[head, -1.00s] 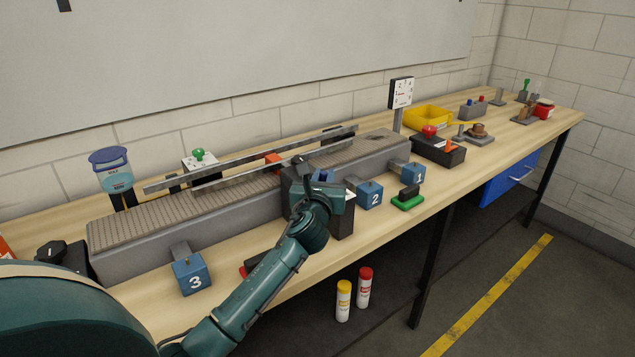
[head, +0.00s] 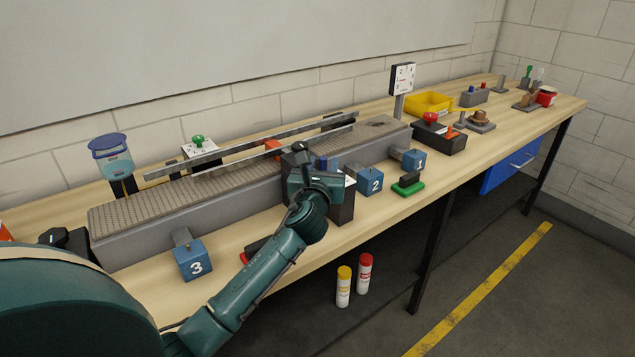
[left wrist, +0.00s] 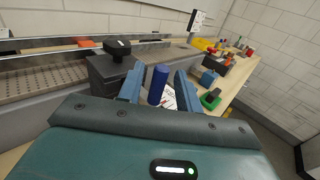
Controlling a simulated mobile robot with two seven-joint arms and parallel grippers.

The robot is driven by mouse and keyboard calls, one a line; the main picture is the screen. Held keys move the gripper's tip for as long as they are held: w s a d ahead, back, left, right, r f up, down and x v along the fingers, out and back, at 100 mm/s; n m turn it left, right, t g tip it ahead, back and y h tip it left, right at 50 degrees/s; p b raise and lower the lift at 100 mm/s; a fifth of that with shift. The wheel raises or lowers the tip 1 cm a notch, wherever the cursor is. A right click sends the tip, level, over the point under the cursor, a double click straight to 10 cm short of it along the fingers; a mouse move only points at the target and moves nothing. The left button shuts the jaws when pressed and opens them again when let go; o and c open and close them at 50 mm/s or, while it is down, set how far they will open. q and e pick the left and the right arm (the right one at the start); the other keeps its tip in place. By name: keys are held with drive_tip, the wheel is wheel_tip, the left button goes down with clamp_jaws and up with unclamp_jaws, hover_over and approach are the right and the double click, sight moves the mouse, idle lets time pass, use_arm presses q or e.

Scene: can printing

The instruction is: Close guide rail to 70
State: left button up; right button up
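Two long metal guide rails run above the grey conveyor (head: 130,212): a back rail (head: 225,152) and a front rail (head: 230,166). A dark box with a black knob (left wrist: 118,48) stands at the conveyor's front side. A blue upright cylindrical handle (left wrist: 158,84) stands beside the knob. My left gripper (head: 325,166) is at this box. In the left wrist view its two blue fingers (left wrist: 158,88) stand apart, one on each side of the blue handle, with gaps visible. The box's top is partly hidden in the head view. My right gripper is out of view.
Blue numbered blocks 3 (head: 194,262), 2 (head: 371,181) and 1 (head: 413,160) stand along the conveyor's front. A green-based black item (head: 408,185) lies to the right. A yellow bin (head: 430,103) and a display board (head: 402,78) are farther back.

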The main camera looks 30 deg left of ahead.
use_arm(q)
drive_tip(key=v, duration=1.1)
drive_tip(key=shift+s+b, duration=0.35)
drive_tip(key=shift+s, duration=0.05)
drive_tip(key=shift+d, duration=0.1)
drive_tip(key=s+d+f+n+g+h, duration=0.1)
drive_tip(key=s+d+f+n+h, duration=0.1)
drive_tip(key=s+d+f+n, duration=0.3)
drive_tip(key=d+f+n+g+h, duration=0.1)
drive_tip(key=f+n+h, duration=0.15)
drive_tip(key=f, duration=0.45)
drive_tip(key=s+d+f+n+g+h, duration=0.2)
drive_tip(key=s+d+f+n, duration=0.1)
drive_tip(key=f+n, duration=0.25)
drive_tip(key=s+d+f+n+g+h, duration=0.1)
drive_tip(key=s+d+f+n+h, duration=0.1)
drive_tip(key=s+n, duration=0.4)
drive_tip(key=s+d+f+n+g+h, duration=0.1)
drive_tip(key=s+d+f+n, duration=0.3)
drive_tip(key=n, duration=0.5)
wheel_tip(320, 180, down, 3)
drive_tip(key=shift+s+d+f+n+h, duration=0.2)
drive_tip(key=shift+s+d+n+h, duration=0.15)
drive_tip(key=shift+s, duration=0.9)
drive_tip(key=shift+a, duration=0.1)
